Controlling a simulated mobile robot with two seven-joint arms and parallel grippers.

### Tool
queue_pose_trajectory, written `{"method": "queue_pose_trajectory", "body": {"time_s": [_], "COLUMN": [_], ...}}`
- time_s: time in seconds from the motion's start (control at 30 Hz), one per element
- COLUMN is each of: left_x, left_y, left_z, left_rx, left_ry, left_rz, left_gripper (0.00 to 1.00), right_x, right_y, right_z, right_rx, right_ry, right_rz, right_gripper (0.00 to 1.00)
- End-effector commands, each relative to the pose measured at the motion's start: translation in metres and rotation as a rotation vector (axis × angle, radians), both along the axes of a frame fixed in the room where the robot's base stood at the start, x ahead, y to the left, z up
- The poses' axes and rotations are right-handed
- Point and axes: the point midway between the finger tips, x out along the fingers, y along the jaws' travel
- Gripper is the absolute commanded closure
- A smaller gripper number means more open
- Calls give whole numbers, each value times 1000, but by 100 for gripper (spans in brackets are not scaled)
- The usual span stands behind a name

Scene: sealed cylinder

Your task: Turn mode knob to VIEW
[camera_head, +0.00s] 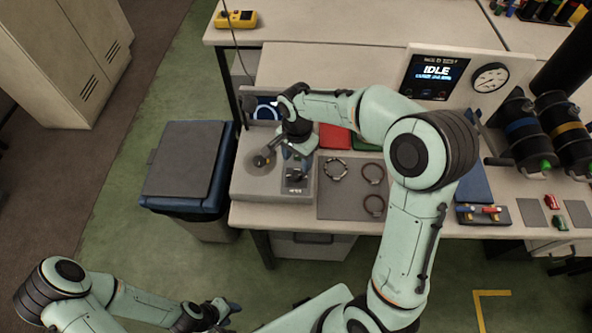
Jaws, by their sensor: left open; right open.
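A grey console (240,186) sits at the table's left front. On it is a round dish with a dark knob or lever (260,160). Beside it is a small darker panel (297,187) with a dark knob-like part and a label too small to read; which part is the mode knob, and its setting, I cannot tell. My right gripper (297,158) is open, pointing down just above this panel and partly hiding it; contact cannot be told. My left gripper (228,306) is open and empty, low in front of the table. A display (432,76) reads IDLE.
A grey mat (340,205) with several rings lies right of the console. Red (335,137) and green pads lie behind it. A gauge (490,78) is beside the display. A lidded bin (187,165) stands left of the table.

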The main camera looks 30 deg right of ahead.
Motion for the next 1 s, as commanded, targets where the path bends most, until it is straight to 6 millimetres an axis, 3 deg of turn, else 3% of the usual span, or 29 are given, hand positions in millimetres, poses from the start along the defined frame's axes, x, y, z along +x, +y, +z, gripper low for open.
{"method": "queue_pose_trajectory", "body": {"time_s": [0.2,0.4,0.8,1.0], "left_x": [-2,-2,-2,-2], "left_y": [0,0,0,0], "left_z": [-3,-3,-3,-3], "left_rx": [0,0,0,0], "left_ry": [2,2,2,2], "left_rz": [0,0,0,0], "left_gripper": [57,57,57,57], "right_x": [0,0,1,1], "right_y": [0,0,0,0], "right_z": [-47,-71,-78,-78], "right_rx": [0,0,0,0], "right_ry": [3,1,-1,-1], "right_rz": [1,0,1,1], "right_gripper": [43,43,43,100]}}
